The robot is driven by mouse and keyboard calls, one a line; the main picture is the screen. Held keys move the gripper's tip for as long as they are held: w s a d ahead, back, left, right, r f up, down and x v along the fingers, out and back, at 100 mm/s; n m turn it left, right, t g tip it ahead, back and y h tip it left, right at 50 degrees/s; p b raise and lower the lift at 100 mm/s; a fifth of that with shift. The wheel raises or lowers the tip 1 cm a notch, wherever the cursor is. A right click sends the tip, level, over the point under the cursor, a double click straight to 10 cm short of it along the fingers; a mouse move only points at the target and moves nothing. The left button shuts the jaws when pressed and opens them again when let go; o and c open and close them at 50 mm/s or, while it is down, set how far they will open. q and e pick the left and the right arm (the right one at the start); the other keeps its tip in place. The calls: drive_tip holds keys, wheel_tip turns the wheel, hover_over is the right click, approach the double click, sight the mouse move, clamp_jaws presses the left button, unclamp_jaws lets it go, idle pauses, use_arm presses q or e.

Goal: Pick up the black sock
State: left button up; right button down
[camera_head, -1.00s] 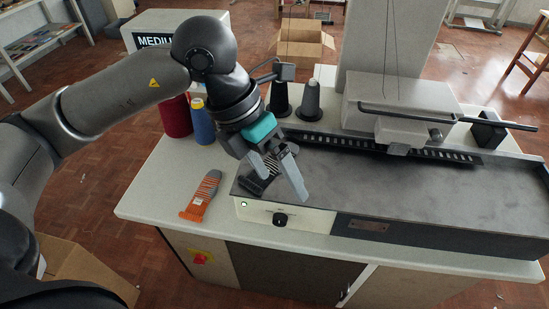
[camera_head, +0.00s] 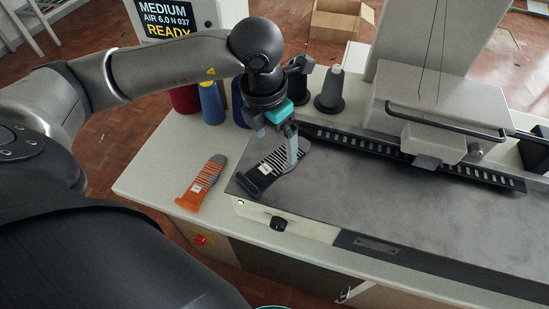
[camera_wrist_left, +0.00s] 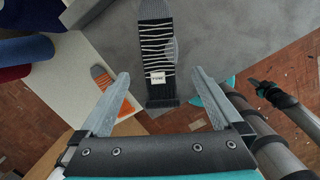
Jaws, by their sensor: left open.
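The black sock (camera_head: 263,177), with white stripes and a small white label, lies flat on the left end of the machine's dark bed. It also shows in the left wrist view (camera_wrist_left: 157,52), its cuff end towards the gripper. My left gripper (camera_head: 283,153) is open and empty above the sock, pointing down, and hides part of it in the head view. In the left wrist view its fingers (camera_wrist_left: 161,77) stand apart on either side of the sock, not closed on it.
An orange and grey sock (camera_head: 205,181) lies on the pale tabletop (camera_head: 147,180) left of the bed. Blue (camera_head: 212,103) and red (camera_head: 184,99) spools and a grey cone (camera_head: 331,92) stand behind. The stitching head (camera_head: 436,135) is at right; the bed's front right is clear.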

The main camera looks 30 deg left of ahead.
sight(278, 161)
use_arm(q)
drive_tip(key=shift+w+f, duration=0.25)
drive_tip(key=shift+f, duration=1.25)
drive_tip(key=shift+w+f, duration=0.2)
drive_tip(key=shift+f, duration=1.3)
drive_tip(key=shift+c, duration=0.4)
drive_tip(key=c, duration=1)
drive_tip(key=shift+r, duration=0.15)
